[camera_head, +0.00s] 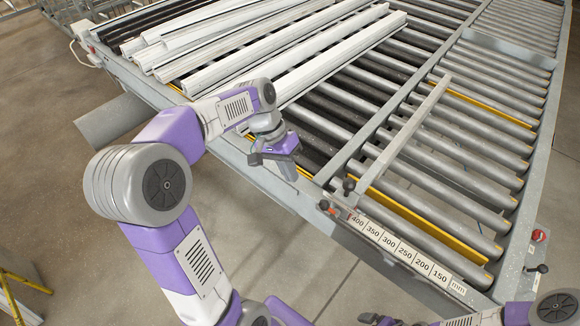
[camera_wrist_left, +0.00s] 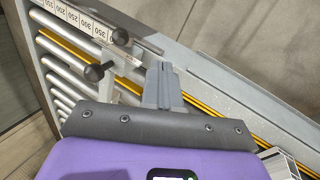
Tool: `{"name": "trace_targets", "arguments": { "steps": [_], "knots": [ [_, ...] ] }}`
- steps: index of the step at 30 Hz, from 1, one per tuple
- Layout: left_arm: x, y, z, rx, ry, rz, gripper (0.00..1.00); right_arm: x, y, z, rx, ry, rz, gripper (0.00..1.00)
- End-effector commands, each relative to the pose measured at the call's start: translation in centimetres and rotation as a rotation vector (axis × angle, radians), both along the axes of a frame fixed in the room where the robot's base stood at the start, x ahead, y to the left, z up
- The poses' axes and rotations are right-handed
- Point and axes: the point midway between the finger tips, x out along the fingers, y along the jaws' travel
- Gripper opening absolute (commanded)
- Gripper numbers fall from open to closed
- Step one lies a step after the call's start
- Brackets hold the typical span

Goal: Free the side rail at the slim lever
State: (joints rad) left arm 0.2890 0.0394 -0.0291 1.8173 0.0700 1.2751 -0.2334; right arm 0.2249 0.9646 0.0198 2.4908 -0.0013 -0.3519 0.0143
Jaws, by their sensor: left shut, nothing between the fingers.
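The side rail (camera_head: 410,130) is a long pale grey bar lying across the rollers, its near end at the conveyor's front edge. At that end stand two dark-knobbed levers, one upper right (camera_head: 348,186) and one lower left (camera_head: 324,205). Both knobs show in the left wrist view, one larger (camera_wrist_left: 95,72) and one smaller (camera_wrist_left: 120,37); I cannot tell for sure which lever is slim. My left gripper (camera_head: 287,170) is shut and empty, left of the levers and apart from them. My right gripper (camera_head: 378,319) is partly cut off at the bottom edge.
A number scale (camera_head: 400,250) runs along the front edge. Several white profiles (camera_head: 300,60) lie on the rollers behind my left gripper. Yellow strips (camera_head: 430,220) run between rollers. A red button (camera_head: 539,235) and another black knob (camera_head: 541,268) are at the right corner.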

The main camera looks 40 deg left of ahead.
Motion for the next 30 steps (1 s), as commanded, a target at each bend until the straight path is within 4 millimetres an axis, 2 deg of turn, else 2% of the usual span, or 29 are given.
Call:
{"name": "trace_targets", "arguments": {
  "steps": [3, 8, 12, 16, 30],
  "knots": [
    [0.0, -1.1, -2.7, -0.002, 0.005, -0.001, 0.00, 0.0, 0.0, -0.5, 0.000, 0.000, 0.000, 1.00],
    [0.1, -2.4, -5.7, -0.002, 0.005, -0.001, 0.00, 0.0, 0.0, -0.9, 0.000, 0.000, 0.000, 1.00],
    [0.3, -4.7, -5.1, 0.000, 0.000, -0.003, 0.00, 0.0, 0.0, -0.5, 0.000, 0.000, 0.000, 1.00],
    [0.4, -5.8, -5.1, 0.000, -0.001, -0.002, 0.00, 0.0, 0.0, -0.5, 0.000, 0.000, 0.000, 1.00],
    [0.5, -6.4, -5.0, 0.001, 0.001, -0.001, 0.00, 0.0, 0.0, -0.4, 0.000, 0.000, 0.000, 1.00]
  ]
}}
